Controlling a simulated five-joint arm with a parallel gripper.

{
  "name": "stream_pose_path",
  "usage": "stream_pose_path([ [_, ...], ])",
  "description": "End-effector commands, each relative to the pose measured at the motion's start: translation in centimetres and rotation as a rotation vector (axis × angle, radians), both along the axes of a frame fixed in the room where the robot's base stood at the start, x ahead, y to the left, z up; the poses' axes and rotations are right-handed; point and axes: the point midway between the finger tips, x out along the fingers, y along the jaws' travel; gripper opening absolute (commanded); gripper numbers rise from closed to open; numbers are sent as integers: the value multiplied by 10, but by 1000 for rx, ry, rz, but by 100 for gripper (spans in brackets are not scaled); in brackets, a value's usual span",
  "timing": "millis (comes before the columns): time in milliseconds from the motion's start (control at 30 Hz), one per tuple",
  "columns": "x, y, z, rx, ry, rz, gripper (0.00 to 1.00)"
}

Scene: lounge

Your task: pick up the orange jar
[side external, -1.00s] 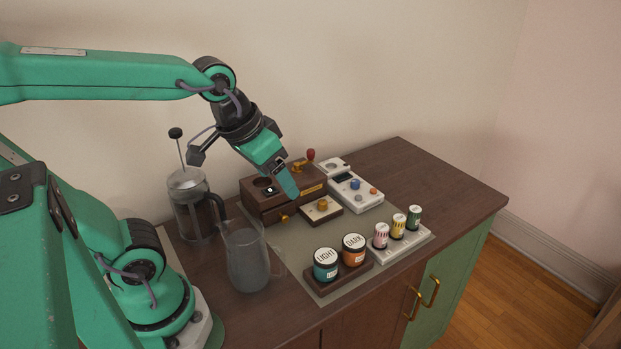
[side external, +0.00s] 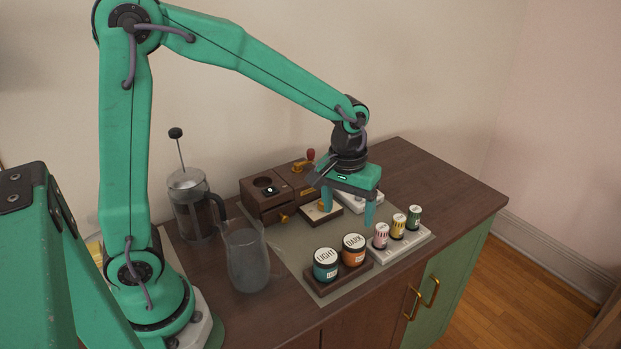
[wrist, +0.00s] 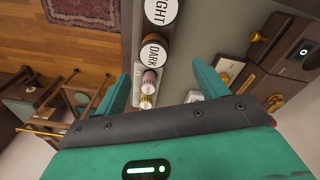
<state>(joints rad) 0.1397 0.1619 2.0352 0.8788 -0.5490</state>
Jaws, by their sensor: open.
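The orange jar (side external: 353,256) has a white lid marked DARK and stands upright on a dark wooden stand beside a teal jar (side external: 326,266) marked LIGHT. In the wrist view the orange jar's lid (wrist: 152,53) shows ahead of my gripper, between and beyond the finger lines, with the LIGHT lid (wrist: 161,11) past it. My gripper (side external: 347,211) is open and empty, pointing down above the mat, behind and above the orange jar, touching nothing that I can see.
Small pink, yellow and green-labelled containers (side external: 397,228) stand on a pale rack to the right of the jars. A wooden grinder box (side external: 268,200) is behind. A glass pitcher (side external: 248,262) and French press (side external: 194,208) stand left. The counter's right end (side external: 455,195) is clear.

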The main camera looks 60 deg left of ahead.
Motion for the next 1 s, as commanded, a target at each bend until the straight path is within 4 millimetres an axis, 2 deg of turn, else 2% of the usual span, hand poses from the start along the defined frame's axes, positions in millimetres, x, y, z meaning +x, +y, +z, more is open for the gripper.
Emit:
stream_pose_path([
  [100,10,-6,-18,3,36,29,72],
  [233,16,-10,-30,6,57,52,72],
  [567,18,-12,-37,8,67,63,72],
  [833,18,-11,-57,7,68,63,72],
  [1000,18,-11,-61,7,65,63,72],
])
